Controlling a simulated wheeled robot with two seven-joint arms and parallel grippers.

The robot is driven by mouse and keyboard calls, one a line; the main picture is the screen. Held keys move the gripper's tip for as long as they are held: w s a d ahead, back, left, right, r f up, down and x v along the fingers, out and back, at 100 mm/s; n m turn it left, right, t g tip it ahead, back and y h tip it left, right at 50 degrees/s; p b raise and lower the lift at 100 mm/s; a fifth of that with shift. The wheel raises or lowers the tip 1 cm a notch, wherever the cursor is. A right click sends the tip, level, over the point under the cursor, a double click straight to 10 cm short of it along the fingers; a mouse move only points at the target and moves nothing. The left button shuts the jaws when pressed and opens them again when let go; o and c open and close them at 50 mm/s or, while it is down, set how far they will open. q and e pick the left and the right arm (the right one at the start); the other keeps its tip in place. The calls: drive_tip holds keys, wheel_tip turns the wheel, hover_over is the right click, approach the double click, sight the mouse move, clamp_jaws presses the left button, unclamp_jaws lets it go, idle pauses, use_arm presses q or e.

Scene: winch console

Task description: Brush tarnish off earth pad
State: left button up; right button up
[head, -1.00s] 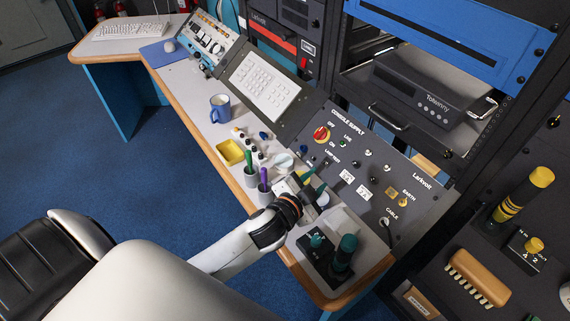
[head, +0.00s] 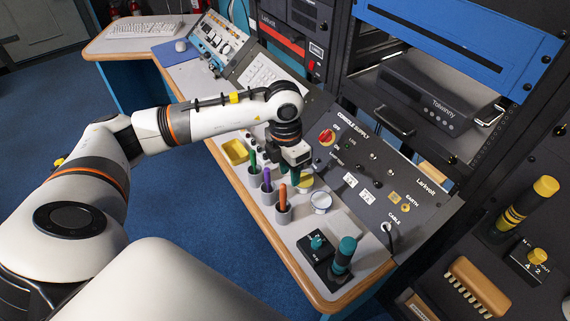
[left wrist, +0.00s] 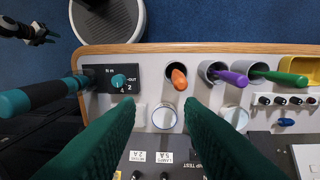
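The earth pad (head: 393,196) is a small brass-coloured square beside the EARTH label on the sloping console panel. Three cups along the bench hold handled tools upright: green (head: 253,160), purple (head: 267,180) and orange (head: 283,196). Their lower ends are hidden, so I cannot tell which are brushes. My left gripper (left wrist: 160,125) points down above the bench behind the cups, its green fingers spread and empty. Between them, a white-topped round pot (left wrist: 164,117) shows below. The orange handle (left wrist: 179,78) stands just beyond the fingertips. A dark gripper, apparently my right (left wrist: 40,32), hangs over the floor.
A teal-handled tool (head: 343,255) stands beside a black knob box (head: 317,243) at the bench's right end. A wooden bristle brush (head: 478,287) lies on the right-hand dark surface. A yellow tray (head: 235,152) is left of the cups.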

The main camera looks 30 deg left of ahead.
sight(283, 184)
use_arm(q)
drive_tip(key=shift+a+r+y, duration=0.2)
drive_tip(key=shift+a+y, duration=0.3)
drive_tip(key=shift+a, duration=0.55)
drive_tip(key=shift+f+b, duration=0.45)
drive_tip(key=shift+f, duration=0.3)
wheel_tip(283, 184, down, 8)
drive_tip(key=b, duration=0.5)
drive_tip(key=shift+r+b, duration=0.25)
drive_tip(key=shift+b, duration=0.15)
drive_tip(key=c, duration=0.7)
drive_tip(key=shift+r, duration=0.15)
drive_tip(key=shift+c, duration=0.2)
drive_tip(key=shift+r+p, duration=2.5)
drive_tip(key=shift+r, duration=1.45)
drive_tip(key=shift+r+p, duration=0.5)
drive_tip(key=shift+r, duration=0.45)
